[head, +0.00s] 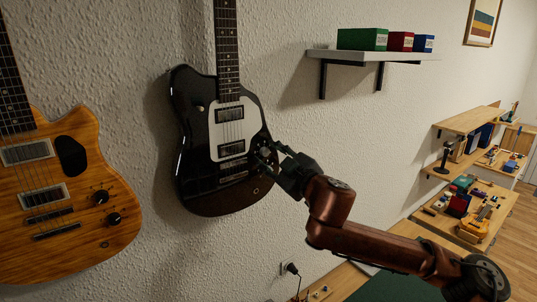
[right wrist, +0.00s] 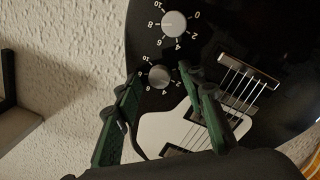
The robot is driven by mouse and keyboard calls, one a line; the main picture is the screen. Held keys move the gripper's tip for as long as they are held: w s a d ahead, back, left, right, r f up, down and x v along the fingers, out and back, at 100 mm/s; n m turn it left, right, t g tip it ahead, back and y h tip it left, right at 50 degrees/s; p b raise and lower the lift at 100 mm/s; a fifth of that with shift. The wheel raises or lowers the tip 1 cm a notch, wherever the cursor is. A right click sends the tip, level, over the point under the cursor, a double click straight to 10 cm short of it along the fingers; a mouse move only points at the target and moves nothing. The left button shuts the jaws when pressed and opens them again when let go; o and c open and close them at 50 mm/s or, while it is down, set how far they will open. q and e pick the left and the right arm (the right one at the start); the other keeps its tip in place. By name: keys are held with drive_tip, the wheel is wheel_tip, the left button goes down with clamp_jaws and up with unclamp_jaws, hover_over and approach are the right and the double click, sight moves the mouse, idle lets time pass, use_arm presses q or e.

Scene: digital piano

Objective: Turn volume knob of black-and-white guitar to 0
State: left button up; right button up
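The black-and-white guitar (head: 195,150) hangs on the wall, black with a white plate. In the right wrist view its body (right wrist: 240,40) shows two silver knobs with white number scales. One knob (right wrist: 174,25) is at the top, clear of the fingers. The other knob (right wrist: 159,76) lies between my fingertips in the picture. Which one is the volume knob I cannot tell. My right gripper (head: 268,153) is at the guitar's right side. In the right wrist view the gripper (right wrist: 159,77) is open, with gaps beside the knob; contact cannot be told. My left gripper is out of view.
An orange wooden guitar (head: 95,180) hangs to the left. A shelf (head: 345,57) with green, red and blue boxes is on the wall at upper right. A plug with a cable (head: 291,268) is low on the wall. Cluttered benches (head: 490,200) stand far right.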

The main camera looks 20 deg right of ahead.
clamp_jaws()
idle(0.4)
drive_tip(key=shift+n, duration=0.3)
drive_tip(key=n+p, duration=0.2)
drive_tip(key=n, duration=0.1)
drive_tip(key=shift+n, duration=0.3)
drive_tip(key=shift+f+n+t+y+p, duration=0.1)
drive_tip(key=shift+n+t+y+p, duration=0.25)
drive_tip(key=shift+n+p, duration=1.2)
drive_tip(key=shift+n+b, duration=0.6)
drive_tip(key=shift+n, duration=0.25)
